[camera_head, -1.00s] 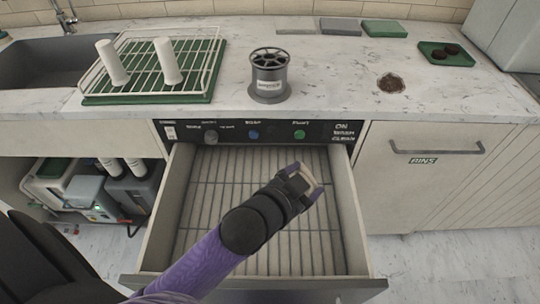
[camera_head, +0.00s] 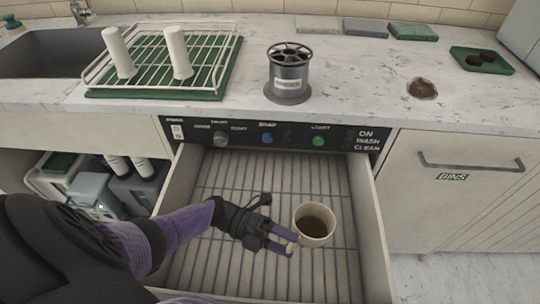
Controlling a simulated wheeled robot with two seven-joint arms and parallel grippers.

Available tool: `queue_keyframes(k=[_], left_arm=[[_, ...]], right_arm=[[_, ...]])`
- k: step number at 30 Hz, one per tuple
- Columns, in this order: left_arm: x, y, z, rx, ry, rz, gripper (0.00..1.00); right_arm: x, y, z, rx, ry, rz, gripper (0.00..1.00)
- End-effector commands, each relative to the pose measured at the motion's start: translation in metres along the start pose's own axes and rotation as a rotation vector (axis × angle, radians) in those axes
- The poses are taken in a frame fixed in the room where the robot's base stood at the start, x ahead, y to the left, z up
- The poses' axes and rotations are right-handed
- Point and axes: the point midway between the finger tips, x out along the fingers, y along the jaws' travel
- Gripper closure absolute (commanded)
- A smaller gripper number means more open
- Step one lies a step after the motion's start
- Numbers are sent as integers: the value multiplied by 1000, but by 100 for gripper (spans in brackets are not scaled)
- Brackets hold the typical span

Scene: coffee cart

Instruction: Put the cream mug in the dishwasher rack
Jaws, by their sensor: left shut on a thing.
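The cream mug (camera_head: 314,225) is in the head view, over the wire rack (camera_head: 220,262) in the open dishwasher drawer. Its mouth faces up and its inside looks dark brown. My left gripper (camera_head: 290,242) reaches in from the left and is shut on the mug at its left side. The handle is not clearly visible. I cannot tell whether the mug's base touches the rack wires. My right gripper is not in view.
The drawer's right wall (camera_head: 368,230) stands close to the mug. The control panel (camera_head: 280,137) is behind the drawer. On the counter are a drying rack (camera_head: 211,70) with two white cylinders, a grey spool-like stand (camera_head: 289,84) and a green tray (camera_head: 482,60). The drawer's back is clear.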

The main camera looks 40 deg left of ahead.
Motion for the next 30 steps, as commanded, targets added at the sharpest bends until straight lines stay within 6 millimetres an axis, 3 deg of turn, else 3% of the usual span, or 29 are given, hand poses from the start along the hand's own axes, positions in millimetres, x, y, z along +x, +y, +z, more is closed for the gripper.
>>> queue_keyframes(k=[4,9,14,18,26,27,29,30], left_arm=[[-14,12,-4,35,53,-7,100],[-14,60,2,34,61,-9,100],[-13,80,5,36,61,-8,100],[-11,107,10,34,60,-9,100],[-12,104,9,38,61,-7,100],[-12,105,9,37,61,-6,18],[-12,104,9,37,61,-6,7],[-12,104,9,37,61,-7,7]], right_arm=[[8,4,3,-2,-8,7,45],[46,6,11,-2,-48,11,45],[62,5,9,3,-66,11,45],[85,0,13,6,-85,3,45],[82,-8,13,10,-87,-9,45],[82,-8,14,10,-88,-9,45],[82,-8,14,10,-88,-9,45],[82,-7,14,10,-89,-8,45]])
